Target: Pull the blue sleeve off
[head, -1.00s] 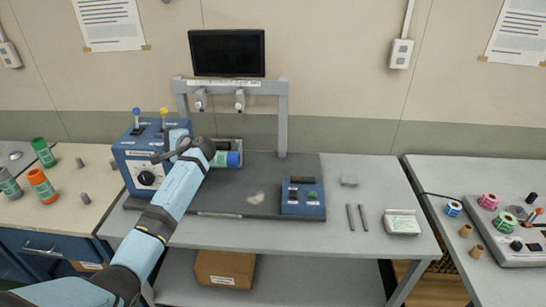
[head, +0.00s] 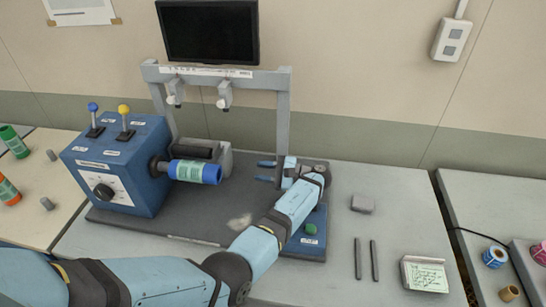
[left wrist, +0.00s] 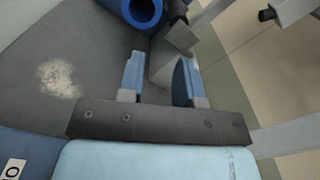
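The blue sleeve (head: 211,174) sits on the spindle at the right side of the blue machine box (head: 115,165), its free end facing right. A green and white label wraps its middle. In the left wrist view its open round end (left wrist: 146,12) shows at the top edge, cut off by the frame. My left gripper (head: 258,171) is to the right of the sleeve's free end, with its fingers pointing left toward it. The fingers (left wrist: 160,72) are apart with nothing between them, and a gap separates them from the sleeve. My right gripper is not in view.
A grey frame (head: 283,120) with a monitor (head: 208,32) stands behind the spindle. A small blue control box (head: 312,240) is partly hidden under my left arm. Two grey rods (head: 366,260) lie at the right.

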